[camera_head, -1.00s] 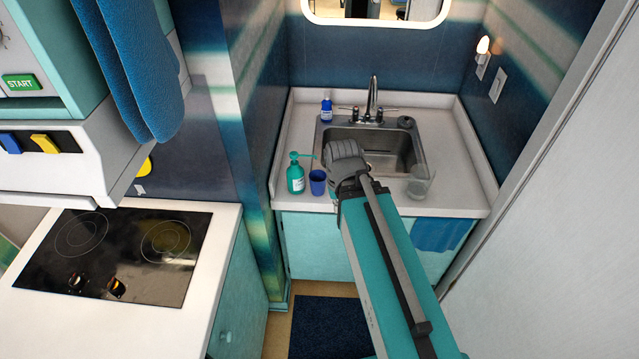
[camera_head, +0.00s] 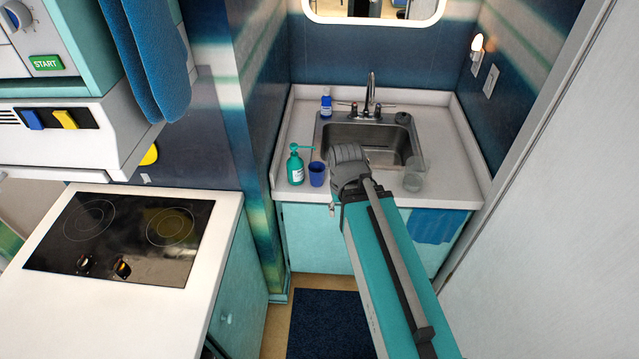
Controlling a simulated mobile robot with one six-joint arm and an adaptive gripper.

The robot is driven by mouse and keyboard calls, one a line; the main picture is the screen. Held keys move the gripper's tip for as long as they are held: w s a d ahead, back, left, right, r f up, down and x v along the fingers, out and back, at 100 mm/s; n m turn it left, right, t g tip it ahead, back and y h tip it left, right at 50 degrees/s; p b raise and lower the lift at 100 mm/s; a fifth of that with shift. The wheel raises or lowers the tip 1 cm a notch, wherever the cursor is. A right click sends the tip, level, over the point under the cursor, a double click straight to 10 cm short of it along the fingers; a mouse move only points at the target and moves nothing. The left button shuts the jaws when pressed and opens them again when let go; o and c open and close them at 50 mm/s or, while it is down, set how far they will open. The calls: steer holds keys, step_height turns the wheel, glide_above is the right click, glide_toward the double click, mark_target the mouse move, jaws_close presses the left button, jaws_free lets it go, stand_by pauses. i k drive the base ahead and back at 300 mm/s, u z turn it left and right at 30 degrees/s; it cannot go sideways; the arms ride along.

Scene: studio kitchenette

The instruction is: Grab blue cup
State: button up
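The blue cup (camera_head: 317,174) stands upright on the white sink counter, left of the sink's front corner and right next to a green pump bottle. My arm reaches from the lower right toward the sink. Its dark grey end (camera_head: 348,165) shows just right of the cup, with a small gap between them in the picture. My gripper's fingers are hidden behind the end of the arm, so I cannot see whether they are open or shut. The cup's visible side is not covered by the arm.
The green pump bottle (camera_head: 295,166) stands close left of the cup. A clear glass (camera_head: 414,174) stands right of my arm at the counter's front. A steel sink (camera_head: 385,135) with a faucet (camera_head: 371,95) lies behind. A small blue bottle (camera_head: 326,104) stands at the back left. A cooktop (camera_head: 120,238) is at left.

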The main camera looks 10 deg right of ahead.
mark_target(317, 180)
steer(key=k, duration=1.45)
steer(key=z, duration=0.35)
steer(key=i, duration=1.05)
steer(key=u, duration=0.45)
